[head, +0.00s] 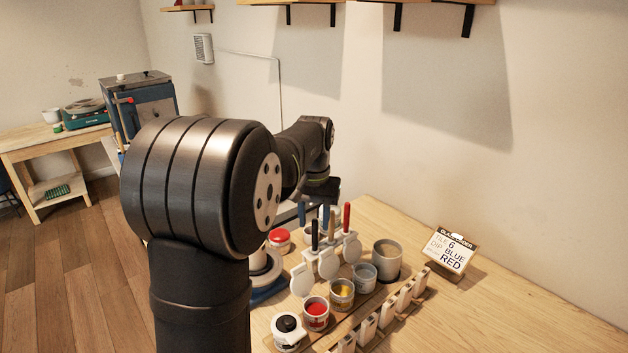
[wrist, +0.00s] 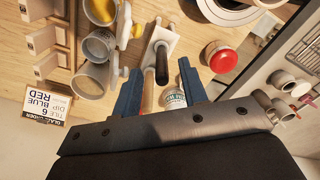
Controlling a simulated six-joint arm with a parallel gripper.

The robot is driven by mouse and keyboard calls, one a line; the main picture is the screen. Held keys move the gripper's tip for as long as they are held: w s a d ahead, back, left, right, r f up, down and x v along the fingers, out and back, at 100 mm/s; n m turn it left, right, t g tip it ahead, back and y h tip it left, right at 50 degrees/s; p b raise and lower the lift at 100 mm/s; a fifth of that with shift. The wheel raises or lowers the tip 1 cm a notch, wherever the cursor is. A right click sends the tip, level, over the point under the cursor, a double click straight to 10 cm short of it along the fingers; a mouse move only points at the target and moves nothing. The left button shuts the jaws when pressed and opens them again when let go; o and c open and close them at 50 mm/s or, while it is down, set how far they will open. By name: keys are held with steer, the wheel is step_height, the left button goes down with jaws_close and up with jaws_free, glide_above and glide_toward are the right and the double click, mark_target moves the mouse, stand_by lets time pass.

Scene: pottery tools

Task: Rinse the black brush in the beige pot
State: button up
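The black brush (head: 315,236) stands with its dark handle up in a white rack (head: 328,264). Its handle also shows in the wrist view (wrist: 161,64), in line with the gap between the fingers and apart from them. My gripper (head: 318,196) is above the brush rack; in the wrist view its two blue fingers (wrist: 160,88) are spread, with nothing held. The beige pot (head: 387,257) stands right of the rack, and it shows at the left in the wrist view (wrist: 90,82). The brush's bristles are hidden.
Glaze cups, red (head: 316,313) and yellow (head: 342,294), and a grey cup (head: 364,277) stand in front. A row of tiles (head: 387,316) and a card (head: 451,250) are at the right.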

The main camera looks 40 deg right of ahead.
step_height(320, 180, up, 14)
steer(key=shift+f, duration=0.15)
stand_by(0.5)
step_height(320, 180, down, 17)
steer(key=shift+f, duration=0.2)
stand_by(0.4)
steer(key=shift+r, duration=0.2)
step_height(320, 180, up, 16)
steer(key=r, duration=0.1)
step_height(320, 180, down, 17)
steer(key=shift+r, duration=1.65)
